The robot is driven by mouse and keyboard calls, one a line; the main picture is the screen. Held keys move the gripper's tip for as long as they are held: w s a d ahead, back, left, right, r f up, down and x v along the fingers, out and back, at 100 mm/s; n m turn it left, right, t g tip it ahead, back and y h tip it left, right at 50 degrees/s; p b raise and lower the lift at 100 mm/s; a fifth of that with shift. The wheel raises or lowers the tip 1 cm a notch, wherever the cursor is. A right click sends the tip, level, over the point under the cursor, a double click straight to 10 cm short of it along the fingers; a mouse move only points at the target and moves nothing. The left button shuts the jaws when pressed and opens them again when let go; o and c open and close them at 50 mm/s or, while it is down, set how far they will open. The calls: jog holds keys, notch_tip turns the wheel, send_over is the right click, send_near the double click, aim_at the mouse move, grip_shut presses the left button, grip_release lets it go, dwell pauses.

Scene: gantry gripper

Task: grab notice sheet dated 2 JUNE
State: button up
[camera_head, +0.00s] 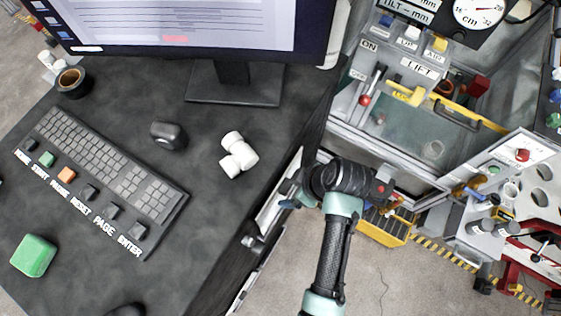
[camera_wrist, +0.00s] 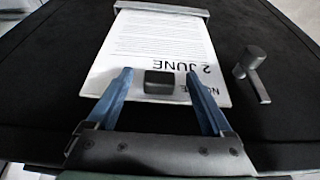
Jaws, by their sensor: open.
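The notice sheet (camera_wrist: 150,45) is white and shows "2 JUNE" upside down in the wrist view, with lines of small print. It lies against a black panel, its far edge under a grey clip bar (camera_wrist: 160,8). A small dark block (camera_wrist: 159,83) sits over the sheet's near part and hides some lettering. My gripper (camera_wrist: 160,73) is open, its two blue fingers spread on either side of this block and overlapping the sheet in view. Whether the fingers touch the sheet I cannot tell. In the head view my gripper (camera_head: 290,203) is beside the desk's right edge.
A grey knobbed handle (camera_wrist: 254,75) stands on the panel to the right of the sheet. The desk holds a keyboard (camera_head: 105,165), a monitor (camera_head: 195,20) and white cylinders (camera_head: 238,153). A machine with a lift panel (camera_head: 415,70) stands right of my arm.

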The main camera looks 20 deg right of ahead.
jog(key=shift+w+a+f, duration=0.1)
jog(key=shift+f, duration=0.35)
grip_shut()
